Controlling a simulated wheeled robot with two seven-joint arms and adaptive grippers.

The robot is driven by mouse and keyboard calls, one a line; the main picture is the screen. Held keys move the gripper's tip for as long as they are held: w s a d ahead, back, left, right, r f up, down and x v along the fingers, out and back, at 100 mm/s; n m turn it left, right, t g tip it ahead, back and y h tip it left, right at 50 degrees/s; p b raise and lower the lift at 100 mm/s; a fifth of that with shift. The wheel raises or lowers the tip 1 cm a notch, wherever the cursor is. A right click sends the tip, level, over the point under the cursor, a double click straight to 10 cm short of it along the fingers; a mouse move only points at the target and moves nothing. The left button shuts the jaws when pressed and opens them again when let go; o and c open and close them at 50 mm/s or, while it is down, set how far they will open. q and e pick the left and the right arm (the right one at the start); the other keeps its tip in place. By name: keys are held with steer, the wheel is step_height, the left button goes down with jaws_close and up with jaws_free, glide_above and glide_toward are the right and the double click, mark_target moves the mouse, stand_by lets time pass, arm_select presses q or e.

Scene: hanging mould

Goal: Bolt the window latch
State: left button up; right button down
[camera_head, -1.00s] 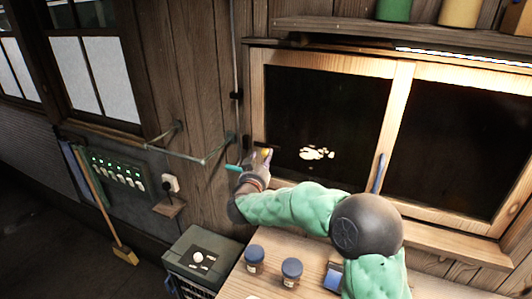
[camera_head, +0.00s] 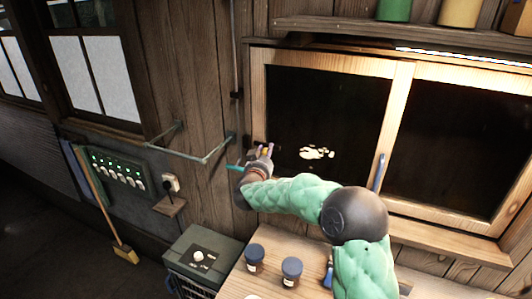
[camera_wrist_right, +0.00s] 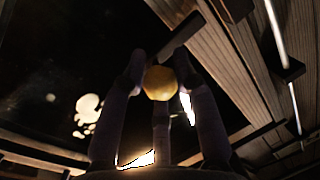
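The wooden window frame (camera_head: 398,100) holds dark panes and stands behind the bench. My right gripper (camera_head: 262,153) is at the left edge of the window frame, its arm reaching in from the lower right. In the right wrist view its dark fingers (camera_wrist_right: 160,85) close around a rounded yellow knob (camera_wrist_right: 160,84) and appear to touch it on both sides. The knob seems to be part of the latch, whose remaining parts are hidden by the hand or too dark to make out. A blue handle (camera_head: 380,172) is on the middle frame post. My left gripper is out of view.
Jars (camera_head: 291,271) stand on the bench (camera_head: 237,283) below my right arm. A grey-green bracket (camera_head: 205,158) juts from the wall left of the hand. A shelf (camera_head: 390,33) runs above the window. A grey box (camera_head: 203,257) stands left of the bench.

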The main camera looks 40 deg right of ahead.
mark_target(258, 144)
steer(key=shift+w+a+r+p, duration=0.1)
steer(key=shift+w+a+p, duration=0.3)
steer(key=shift+w, duration=0.45)
steer(key=shift+w+a+r+p, duration=0.1)
steer(key=shift+w+a+p, duration=0.1)
steer(key=shift+w+a, duration=0.45)
steer(key=shift+w+d, duration=0.1)
steer(key=shift+d, duration=0.1)
steer(key=c, duration=1.1)
jaws_free()
steer(key=shift+o, duration=0.8)
steer(key=shift+w+a+f, duration=0.1)
steer(key=shift+w, duration=0.15)
steer(key=shift+s, duration=0.1)
